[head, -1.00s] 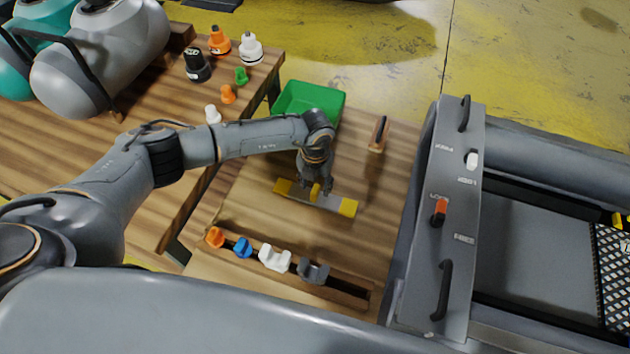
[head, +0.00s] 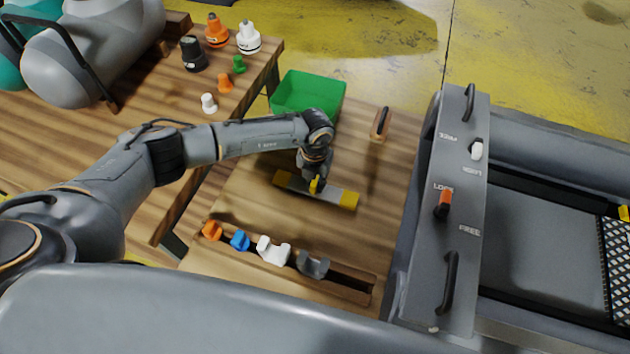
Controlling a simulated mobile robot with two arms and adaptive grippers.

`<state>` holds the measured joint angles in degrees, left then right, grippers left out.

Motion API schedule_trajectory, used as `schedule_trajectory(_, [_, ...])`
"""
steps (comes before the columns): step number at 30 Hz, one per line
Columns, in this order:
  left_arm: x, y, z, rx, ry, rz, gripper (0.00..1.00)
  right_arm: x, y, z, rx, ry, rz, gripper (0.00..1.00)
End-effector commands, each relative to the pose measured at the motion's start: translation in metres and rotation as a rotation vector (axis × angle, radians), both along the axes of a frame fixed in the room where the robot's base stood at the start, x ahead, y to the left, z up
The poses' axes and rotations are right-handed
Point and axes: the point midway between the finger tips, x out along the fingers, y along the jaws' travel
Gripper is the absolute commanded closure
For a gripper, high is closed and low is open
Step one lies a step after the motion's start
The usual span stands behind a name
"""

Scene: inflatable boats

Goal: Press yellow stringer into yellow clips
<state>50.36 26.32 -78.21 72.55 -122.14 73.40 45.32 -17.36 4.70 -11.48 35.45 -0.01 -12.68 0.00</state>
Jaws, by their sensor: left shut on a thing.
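The yellow stringer is a grey bar with yellow ends (head: 347,199) and a small yellow grip at its middle. It lies on the wooden table (head: 370,235), below the green bin in the head view. My left gripper (head: 315,182) reaches down over the bar's middle and is shut on the yellow grip; its fingers are small and partly hidden by the wrist. A yellow piece (head: 624,213), perhaps a clip, shows at the far right edge inside the grey boat (head: 550,240). Other clips cannot be made out. My right gripper is not in view.
A wooden rack (head: 345,290) with orange, blue, white and grey holders stands in front. A green bin (head: 308,93) and a handled wooden block (head: 380,124) stand behind. The boat's panel (head: 458,200) with levers rises to the right. Valves stand on the left table.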

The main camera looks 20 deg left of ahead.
Motion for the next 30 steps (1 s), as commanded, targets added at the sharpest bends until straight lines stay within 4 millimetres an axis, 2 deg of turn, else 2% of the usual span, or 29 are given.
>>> schedule_trajectory(5, [0.000,0.000,0.004,-0.001,-0.001,0.000,1.00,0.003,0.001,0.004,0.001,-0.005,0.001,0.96])
schedule_trajectory(30, [0.000,0.000,0.070,-0.001,-0.001,0.000,1.00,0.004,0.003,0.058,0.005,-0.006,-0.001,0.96])
